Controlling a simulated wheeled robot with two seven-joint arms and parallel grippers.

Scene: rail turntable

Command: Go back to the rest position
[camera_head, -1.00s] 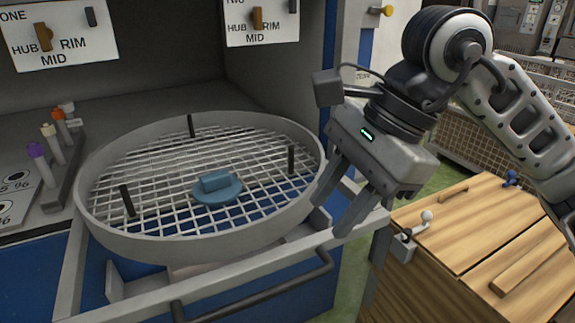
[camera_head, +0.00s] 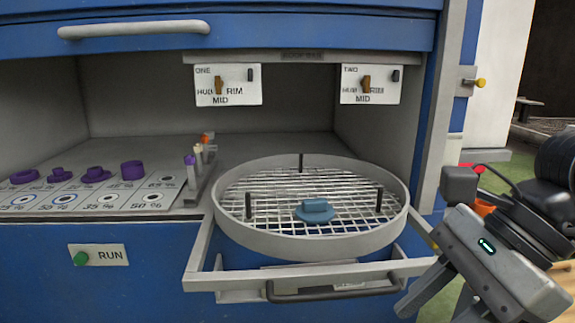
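My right gripper (camera_head: 432,312) is at the lower right of the head view, to the right of the turntable's pull-out frame. Its two fingers point down and to the left, spread apart with nothing between them. The fingertips are near the bottom edge of the picture. My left gripper is not in view. The round turntable basket (camera_head: 240,235) with a wire mesh floor sits on the pulled-out frame (camera_head: 240,283). A blue hub piece (camera_head: 315,210) is at its middle, and black posts stand around it.
The blue cabinet has a dark handle (camera_head: 330,293) on the pulled-out frame. Purple pieces (camera_head: 133,170) stand on a marked panel at the left, beside a rack of coloured-top pegs (camera_head: 190,165). A green RUN button (camera_head: 81,258) and two dial cards (camera_head: 228,85) show on the cabinet.

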